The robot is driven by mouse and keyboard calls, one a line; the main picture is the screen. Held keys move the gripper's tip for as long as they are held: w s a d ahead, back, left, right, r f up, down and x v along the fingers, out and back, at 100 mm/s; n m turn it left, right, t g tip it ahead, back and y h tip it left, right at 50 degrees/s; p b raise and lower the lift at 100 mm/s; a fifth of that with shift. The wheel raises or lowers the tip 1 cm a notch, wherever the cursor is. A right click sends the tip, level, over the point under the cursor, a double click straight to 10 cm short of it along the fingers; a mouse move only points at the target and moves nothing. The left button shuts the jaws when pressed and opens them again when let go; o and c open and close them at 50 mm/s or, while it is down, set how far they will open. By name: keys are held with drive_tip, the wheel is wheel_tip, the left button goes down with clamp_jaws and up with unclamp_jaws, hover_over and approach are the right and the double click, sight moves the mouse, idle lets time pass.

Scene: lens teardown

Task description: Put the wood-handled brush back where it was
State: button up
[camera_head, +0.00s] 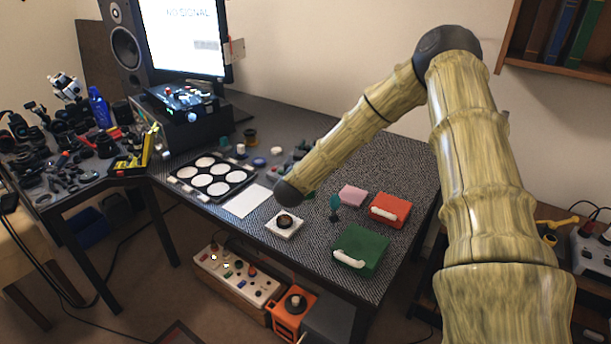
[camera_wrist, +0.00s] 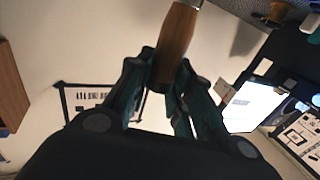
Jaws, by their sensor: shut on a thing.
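The brush's brown wooden handle (camera_wrist: 177,42) runs up from between the fingers of my gripper (camera_wrist: 168,78) in the wrist view. The teal fingers are shut on the handle. A bit of its metal collar shows at the top edge; the bristles are out of frame. The handle is held up with wall and monitor behind it, touching no other thing that I can see. In the head view I cannot make out the brush or the gripper fingers; my forearm reaches over the middle of the dark table (camera_head: 285,118).
On the table are a tray of white discs (camera_head: 213,176), a white sheet (camera_head: 247,201), a white block with a dark ring (camera_head: 284,223), a green box (camera_head: 361,249), a red box (camera_head: 389,209), a pink block (camera_head: 352,195) and a small teal item (camera_head: 334,207). A monitor (camera_head: 187,35) stands behind.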

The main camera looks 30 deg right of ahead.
drive_tip(key=shift+f+p, duration=0.3)
drive_tip(key=shift+f, duration=3.2)
drive_tip(key=shift+f, duration=0.15)
drive_tip(key=o, duration=0.9)
drive_tip(key=b+v, duration=0.2)
drive_tip(key=v, duration=1)
drive_tip(key=shift+r, duration=0.2)
